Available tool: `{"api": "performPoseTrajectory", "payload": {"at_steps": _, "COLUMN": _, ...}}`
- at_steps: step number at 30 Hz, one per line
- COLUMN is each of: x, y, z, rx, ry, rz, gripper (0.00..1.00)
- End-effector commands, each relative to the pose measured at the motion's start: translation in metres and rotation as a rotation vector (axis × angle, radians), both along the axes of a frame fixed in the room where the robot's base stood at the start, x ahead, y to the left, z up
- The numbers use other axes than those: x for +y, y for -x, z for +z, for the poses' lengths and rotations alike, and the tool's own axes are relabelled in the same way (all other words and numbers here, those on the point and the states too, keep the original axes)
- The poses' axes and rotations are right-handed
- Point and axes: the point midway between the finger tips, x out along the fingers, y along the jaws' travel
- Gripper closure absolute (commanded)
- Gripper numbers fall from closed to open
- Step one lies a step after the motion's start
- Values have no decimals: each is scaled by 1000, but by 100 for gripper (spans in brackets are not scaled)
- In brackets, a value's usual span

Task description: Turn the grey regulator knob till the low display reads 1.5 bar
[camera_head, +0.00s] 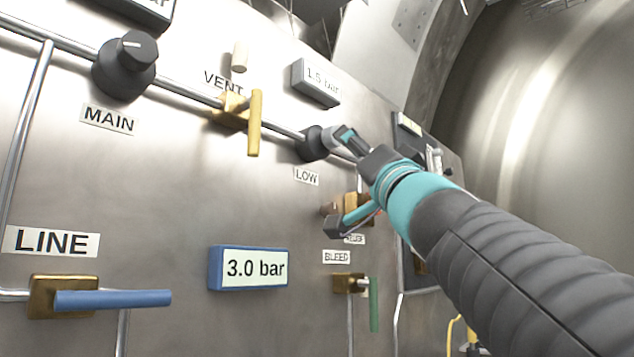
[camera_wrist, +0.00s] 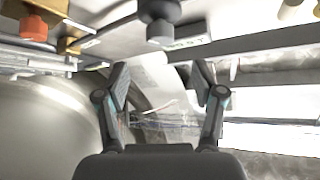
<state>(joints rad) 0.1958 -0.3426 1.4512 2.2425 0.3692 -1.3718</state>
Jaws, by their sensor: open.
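The regulator knob above the LOW label (camera_head: 306,176) has a dark base (camera_head: 312,144) and a light grey cap (camera_head: 331,137). In the wrist view the grey cap (camera_wrist: 160,32) is above the gap between the fingers. The display above it (camera_head: 316,82) reads 1.5 bar, in faint text. My gripper (camera_head: 341,180) is open and empty. In the head view its upper finger overlaps the cap's right side, and its lower finger is well below. Both fingers show apart in the wrist view (camera_wrist: 160,82). Whether the upper finger touches the cap I cannot tell.
A yellow vent lever (camera_head: 255,123) and the MAIN knob (camera_head: 124,66) are to the left. A brass fitting (camera_head: 358,207) is close beside the gripper. The green bleed lever (camera_head: 374,304), blue display reading 3.0 bar (camera_head: 248,268) and blue line lever (camera_head: 112,299) are lower.

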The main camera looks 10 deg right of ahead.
Motion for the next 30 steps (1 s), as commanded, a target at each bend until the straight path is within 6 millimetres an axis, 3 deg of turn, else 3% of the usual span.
{"api": "performPoseTrajectory", "payload": {"at_steps": 9, "x": -4, "y": 20, "z": -16, "rx": 1, "ry": 1, "rz": 0, "gripper": 32}}
{"api": "performPoseTrajectory", "payload": {"at_steps": 30, "x": -1, "y": 21, "z": -16, "rx": 0, "ry": 0, "rz": 5, "gripper": 32}}
